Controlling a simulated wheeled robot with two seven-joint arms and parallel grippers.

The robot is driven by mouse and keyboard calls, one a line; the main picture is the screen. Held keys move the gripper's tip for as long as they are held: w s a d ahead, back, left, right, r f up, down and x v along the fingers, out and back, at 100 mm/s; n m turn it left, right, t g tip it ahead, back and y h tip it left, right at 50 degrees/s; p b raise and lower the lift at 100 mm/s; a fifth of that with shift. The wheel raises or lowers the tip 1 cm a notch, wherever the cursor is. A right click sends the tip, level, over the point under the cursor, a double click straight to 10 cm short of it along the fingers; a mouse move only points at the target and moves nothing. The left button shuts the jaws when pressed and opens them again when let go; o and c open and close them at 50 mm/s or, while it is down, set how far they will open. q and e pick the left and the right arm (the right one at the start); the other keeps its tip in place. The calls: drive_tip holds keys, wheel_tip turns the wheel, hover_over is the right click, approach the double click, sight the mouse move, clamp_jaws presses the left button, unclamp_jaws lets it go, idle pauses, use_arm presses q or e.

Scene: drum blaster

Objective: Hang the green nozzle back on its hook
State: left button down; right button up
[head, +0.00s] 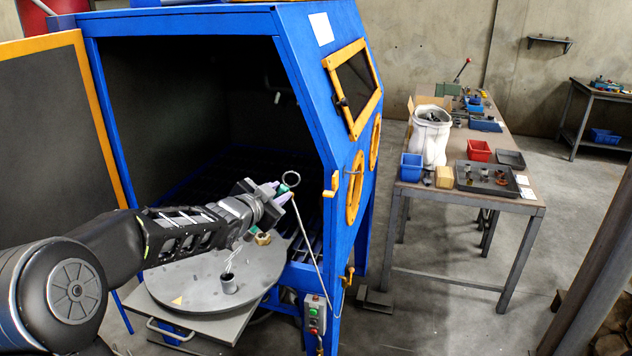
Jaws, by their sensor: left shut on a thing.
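My left gripper (277,191) reaches in from the left and is shut on the green nozzle (283,188), in front of the open cabinet's right edge. The fingers hide most of the nozzle. A grey ring (291,179) shows at its upper end. A thin pale hose (306,240) runs from the nozzle down to the cabinet's lower front. My right gripper is not in view.
The blue blast cabinet (301,75) stands open, its door (50,130) swung left. An orange latch block (331,184) juts from its right edge. Below my arm is a round turntable (190,285) with a dark cup (229,284).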

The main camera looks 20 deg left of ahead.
use_arm(q)
drive_tip(key=s+d+f+m+h+b, duration=0.1)
drive_tip(key=s+d+f+b, duration=0.1)
drive_tip(key=d+f, duration=0.85)
drive_tip(key=s+d+f+b, duration=0.1)
drive_tip(key=s+f, duration=0.2)
drive_tip(key=f, duration=0.3)
drive_tip(key=s+d+f+n+y+b, duration=0.1)
drive_tip(key=s+d+f, duration=0.1)
drive_tip(key=s+f, duration=0.2)
wheel_tip(320, 180, down, 4)
drive_tip(key=shift+s+d+r+y, duration=0.2)
drive_tip(key=shift+s+d+y, duration=0.1)
